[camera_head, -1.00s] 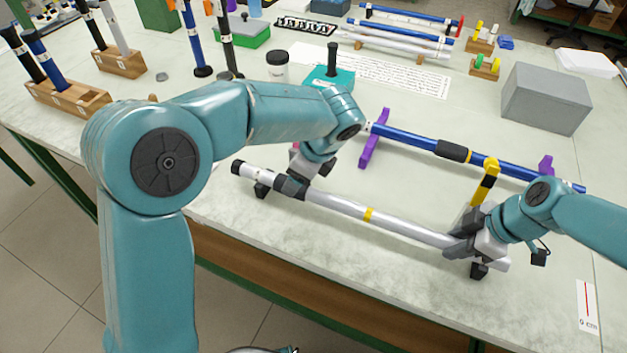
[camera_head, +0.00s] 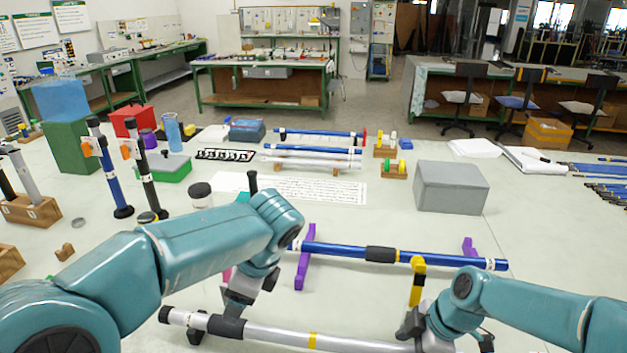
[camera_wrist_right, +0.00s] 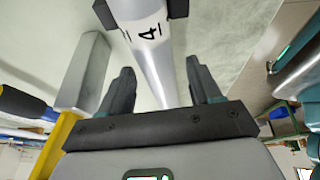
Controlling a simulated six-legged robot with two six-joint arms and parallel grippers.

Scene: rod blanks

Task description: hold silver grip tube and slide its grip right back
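The silver grip tube (camera_head: 275,336) lies along the near side of the table on low supports. It has a black end cap, a black grip (camera_head: 228,328) towards its left end and a yellow band (camera_head: 312,341) right of that. My left gripper (camera_head: 235,308) is down at the black grip; its fingertips are too hidden to show whether they are closed. My right gripper (camera_head: 420,335) is at the tube's right part. In the right wrist view the tube (camera_wrist_right: 156,60), marked "4", runs between my right gripper's fingers (camera_wrist_right: 160,85), with gaps on both sides.
A blue tube (camera_head: 340,251) with a black grip lies behind on purple stands (camera_head: 305,262). A yellow and black post (camera_head: 417,280) stands beside my right gripper. A grey box (camera_head: 450,187) is further back. Upright tubes (camera_head: 110,170) stand at left.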

